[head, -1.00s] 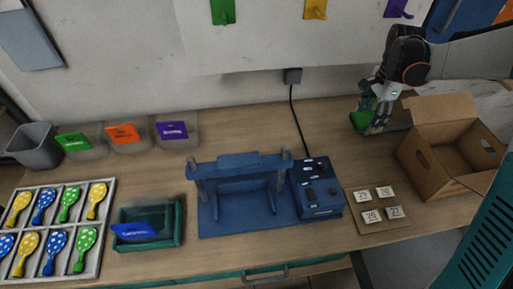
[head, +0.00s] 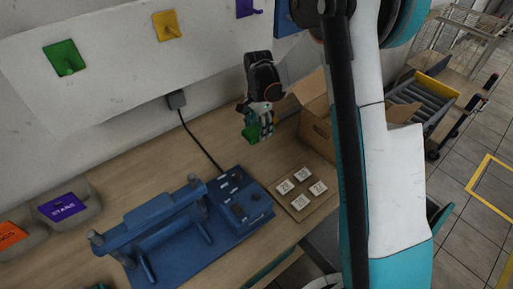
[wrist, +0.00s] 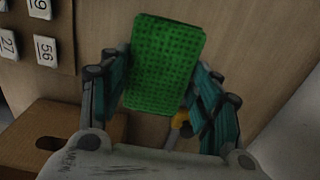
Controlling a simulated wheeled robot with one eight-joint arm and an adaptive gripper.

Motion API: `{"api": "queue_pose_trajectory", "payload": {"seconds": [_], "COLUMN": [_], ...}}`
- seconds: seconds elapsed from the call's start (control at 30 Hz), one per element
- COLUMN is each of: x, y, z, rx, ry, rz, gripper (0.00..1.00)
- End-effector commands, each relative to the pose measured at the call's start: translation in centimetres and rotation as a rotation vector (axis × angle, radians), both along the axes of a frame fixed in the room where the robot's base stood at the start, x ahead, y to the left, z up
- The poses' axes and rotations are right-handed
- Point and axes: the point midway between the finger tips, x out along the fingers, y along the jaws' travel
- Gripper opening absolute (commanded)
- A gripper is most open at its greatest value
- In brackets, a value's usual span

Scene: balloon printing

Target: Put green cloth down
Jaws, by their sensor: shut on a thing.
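The green cloth (wrist: 165,65) is a flat rectangular pad with a dotted texture. In the wrist view it sits between the two fingers of my gripper (wrist: 163,98), which is shut on it. In the head view the green cloth (head: 252,132) hangs below my gripper (head: 256,118), over the back right of the wooden table. I cannot tell whether the cloth touches the table top.
The cardboard box (head: 317,128) stands right of my gripper. The number tile board (head: 300,208) lies in front, and the blue press (head: 165,235) is to its left. A green holder (head: 64,57) and a yellow holder (head: 167,25) are on the wall. Bare table lies around the gripper.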

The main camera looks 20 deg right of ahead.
Motion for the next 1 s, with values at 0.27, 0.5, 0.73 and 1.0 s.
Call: {"api": "queue_pose_trajectory", "payload": {"seconds": [0.27, 0.5, 0.73, 1.0], "x": [0.0, 0.0, 0.0, 0.0], "y": [0.0, 0.0, 0.0, 0.0], "z": [-5.1, -6.6, -9.8, -9.9], "rx": [0.0, 0.0, 0.0, 0.0], "ry": [0.0, 0.0, 0.0, 0.0], "rz": [0.0, 0.0, 0.0, 0.0], "gripper": [0.38, 0.38, 0.38, 0.38]}}
